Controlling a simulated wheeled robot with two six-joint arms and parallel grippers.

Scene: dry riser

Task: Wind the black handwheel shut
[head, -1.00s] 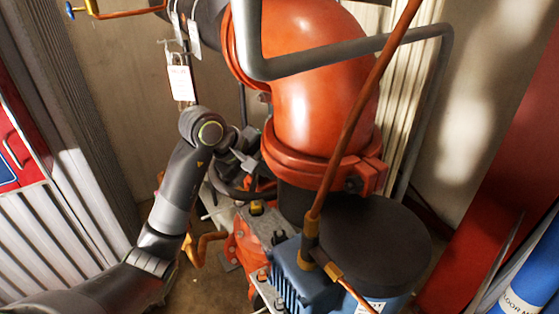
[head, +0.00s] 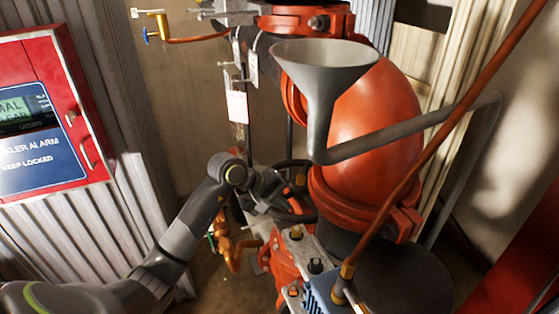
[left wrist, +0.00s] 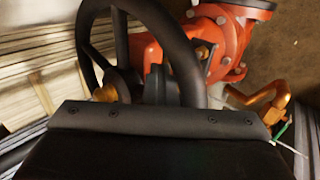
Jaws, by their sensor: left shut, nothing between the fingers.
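The black handwheel (head: 293,164) is partly hidden behind my left gripper in the head view, left of the big red pipe elbow. In the left wrist view its thick rim (left wrist: 172,32) and spokes fill the upper left, with a brass-coloured hub (left wrist: 121,84) inside. My left gripper (head: 283,203) is at the wheel's near side, its fingers shut with nothing between them. In the left wrist view the fingertips (left wrist: 160,86) overlap the lower part of the rim; I cannot tell whether they touch it. My right gripper is not in view.
The red elbow (head: 375,120) and a grey funnel with a bent pipe (head: 318,100) crowd the right. An orange-brown pipe (head: 237,250) lies below the wheel. A red alarm box (head: 50,120) hangs at left. Hanging tags (head: 237,106) are above my arm.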

